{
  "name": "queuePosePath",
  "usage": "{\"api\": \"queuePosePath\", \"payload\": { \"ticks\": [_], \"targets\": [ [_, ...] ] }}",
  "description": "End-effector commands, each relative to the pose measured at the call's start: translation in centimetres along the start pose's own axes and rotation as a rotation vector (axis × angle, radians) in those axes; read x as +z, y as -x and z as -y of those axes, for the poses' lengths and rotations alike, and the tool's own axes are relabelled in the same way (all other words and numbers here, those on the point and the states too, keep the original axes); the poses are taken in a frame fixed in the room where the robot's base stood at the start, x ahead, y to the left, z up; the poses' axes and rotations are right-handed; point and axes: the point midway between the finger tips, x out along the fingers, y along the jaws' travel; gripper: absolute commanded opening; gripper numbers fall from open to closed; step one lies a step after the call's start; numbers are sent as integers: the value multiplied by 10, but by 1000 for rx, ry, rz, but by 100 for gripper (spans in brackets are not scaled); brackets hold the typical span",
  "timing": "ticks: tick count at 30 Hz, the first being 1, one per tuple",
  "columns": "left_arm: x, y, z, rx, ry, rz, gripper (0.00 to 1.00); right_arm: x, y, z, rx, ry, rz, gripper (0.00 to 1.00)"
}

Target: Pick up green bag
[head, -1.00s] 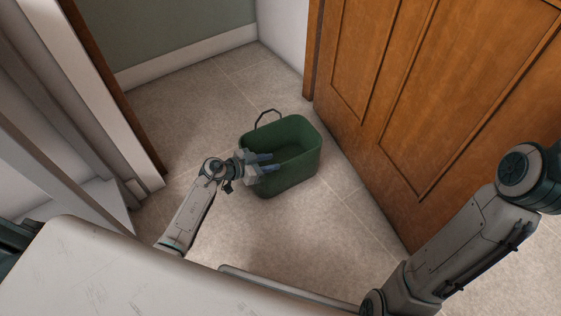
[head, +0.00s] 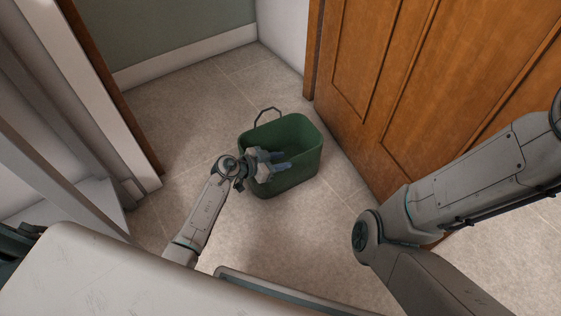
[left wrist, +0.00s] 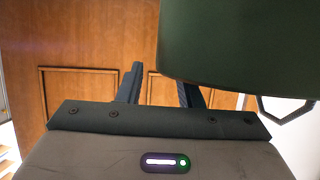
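The green bag (head: 294,178) stands upright and open-topped on the floor in the head view, with a thin dark handle loop (head: 256,118) at its back left. My left gripper (head: 283,159) is at the bag's left side, its two fingers apart and reaching over the bag's opening. In the left wrist view the bag's green wall (left wrist: 240,45) fills the upper right and hides part of the right finger. The handle (left wrist: 285,112) also shows there at the right. Nothing is seen between the fingers. My right gripper is out of view.
A brown wooden panelled door (head: 400,80) stands right of the bag. A white-framed doorway edge (head: 110,110) is at left. A pale worn surface (head: 90,270) fills the lower left. Tiled floor (head: 200,110) is clear behind the bag.

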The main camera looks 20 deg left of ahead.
Motion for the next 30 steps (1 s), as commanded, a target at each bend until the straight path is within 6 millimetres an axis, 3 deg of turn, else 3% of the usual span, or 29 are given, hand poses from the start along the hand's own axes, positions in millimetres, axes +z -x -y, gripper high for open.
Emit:
{"api": "queuePosePath", "payload": {
  "ticks": [4, 9, 18, 23, 30],
  "targets": [
    [1, -8, -2, 0, -1, -1, 33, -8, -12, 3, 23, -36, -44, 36],
    [2, -27, -2, 0, -1, -2, 33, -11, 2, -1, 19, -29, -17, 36],
    [-1, -28, -2, 0, 0, -1, 33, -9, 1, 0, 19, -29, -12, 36],
    [-1, -28, -2, 0, -1, -1, 1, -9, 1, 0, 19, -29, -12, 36],
    [0, -28, -2, 0, 0, -1, 0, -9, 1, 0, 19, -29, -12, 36]
  ]
}}
